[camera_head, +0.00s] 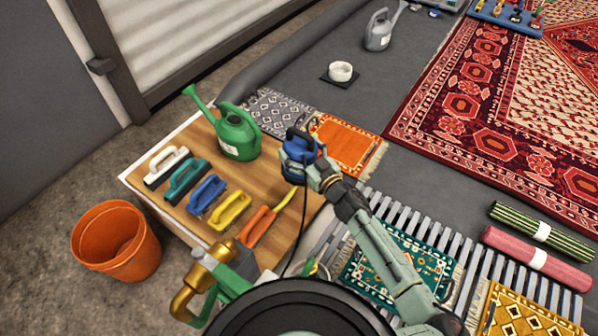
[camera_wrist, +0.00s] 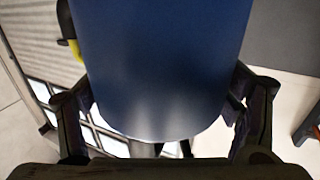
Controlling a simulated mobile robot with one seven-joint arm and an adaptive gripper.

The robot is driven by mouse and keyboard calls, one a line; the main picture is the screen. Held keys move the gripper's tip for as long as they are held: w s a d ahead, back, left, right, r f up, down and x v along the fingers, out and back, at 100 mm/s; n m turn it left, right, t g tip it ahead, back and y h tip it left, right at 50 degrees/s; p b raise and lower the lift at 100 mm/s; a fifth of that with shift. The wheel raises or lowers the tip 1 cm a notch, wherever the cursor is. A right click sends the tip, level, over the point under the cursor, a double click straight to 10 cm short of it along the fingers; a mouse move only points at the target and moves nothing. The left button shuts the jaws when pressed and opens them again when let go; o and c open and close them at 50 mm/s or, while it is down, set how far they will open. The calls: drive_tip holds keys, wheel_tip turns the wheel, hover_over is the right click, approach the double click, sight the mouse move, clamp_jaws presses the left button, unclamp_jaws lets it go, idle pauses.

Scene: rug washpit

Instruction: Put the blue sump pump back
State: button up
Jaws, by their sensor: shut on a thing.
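In the head view, my gripper (camera_head: 312,168) is shut on the blue sump pump (camera_head: 298,150), at the right end of the wooden table (camera_head: 262,176). A dark cord hangs down from the pump. In the wrist view the pump's blue body (camera_wrist: 160,65) fills the middle between my two dark fingers (camera_wrist: 158,115). The pump appears held up off the surface, but I cannot tell how high.
A green watering can (camera_head: 238,138) and several brushes (camera_head: 207,195) stand on the table. An orange bucket (camera_head: 118,238) is on the floor at left. A slatted rack (camera_head: 400,216) carries small rugs at right. The grey floor (camera_head: 330,115) behind is partly clear.

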drive_tip(key=shift+f, duration=4.3)
drive_tip(key=shift+f+b, duration=0.2)
drive_tip(key=shift+b, duration=0.2)
drive_tip(key=o, duration=1.9)
drive_tip(key=shift+s+r, duration=0.1)
drive_tip(key=v, duration=1.2)
